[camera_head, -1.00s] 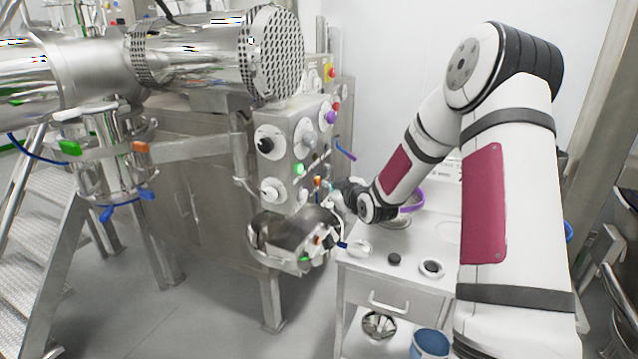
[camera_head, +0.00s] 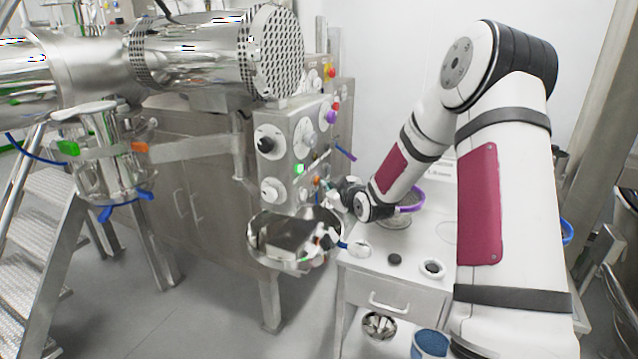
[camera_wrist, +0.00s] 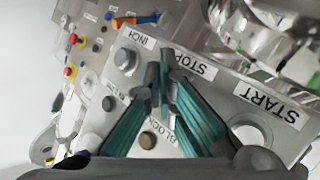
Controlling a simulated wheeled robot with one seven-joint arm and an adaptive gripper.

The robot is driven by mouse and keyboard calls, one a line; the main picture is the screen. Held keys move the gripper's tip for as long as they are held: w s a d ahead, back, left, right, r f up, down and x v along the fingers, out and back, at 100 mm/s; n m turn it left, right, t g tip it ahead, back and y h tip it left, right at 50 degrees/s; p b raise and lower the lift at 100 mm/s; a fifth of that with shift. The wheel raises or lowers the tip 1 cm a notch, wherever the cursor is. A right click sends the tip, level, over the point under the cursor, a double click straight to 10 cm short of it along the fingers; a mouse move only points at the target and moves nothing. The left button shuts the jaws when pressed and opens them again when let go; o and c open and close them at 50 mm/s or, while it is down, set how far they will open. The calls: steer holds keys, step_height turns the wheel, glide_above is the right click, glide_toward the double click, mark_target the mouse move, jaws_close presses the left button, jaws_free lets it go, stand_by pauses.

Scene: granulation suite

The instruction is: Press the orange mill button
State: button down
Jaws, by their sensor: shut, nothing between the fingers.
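A small orange button (camera_head: 317,181) shows low on the right side of the steel control panel (camera_head: 281,150) in the head view, close to my fingertips. My gripper (camera_head: 329,188) is shut and empty, in front of the panel's lower right part; any contact cannot be told. In the wrist view my teal fingers (camera_wrist: 160,82) meet over a panel face between the INCH, STOP, BLOCK and START labels. A round grey button (camera_wrist: 125,58) is by the INCH label. An orange and blue piece (camera_wrist: 148,18) lies beyond the fingertips; whether it is the mill button cannot be told.
A green lit button (camera_head: 299,169) and several knobs share the panel. A steel bowl-like vessel (camera_head: 264,235) hangs just below. A white cabinet (camera_head: 385,277) with a purple-rimmed item (camera_head: 413,200) stands under my arm. A perforated steel drum (camera_head: 276,52) is above.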

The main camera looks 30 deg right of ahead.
steer(key=shift+w+a, duration=0.15)
steer(key=shift+w, duration=0.05)
steer(key=shift+s, duration=0.1)
stand_by(0.5)
steer(key=shift+s+d+p, duration=0.35)
steer(key=shift+s+d, duration=0.2)
steer(key=shift+s, duration=0.05)
steer(key=shift+s+d+p, duration=0.6)
steer(key=shift+s+d, duration=0.2)
steer(key=shift+s, duration=0.2)
steer(key=shift+s+d+p, duration=0.6)
steer(key=shift+s+d, duration=0.15)
steer(key=shift+s, duration=0.25)
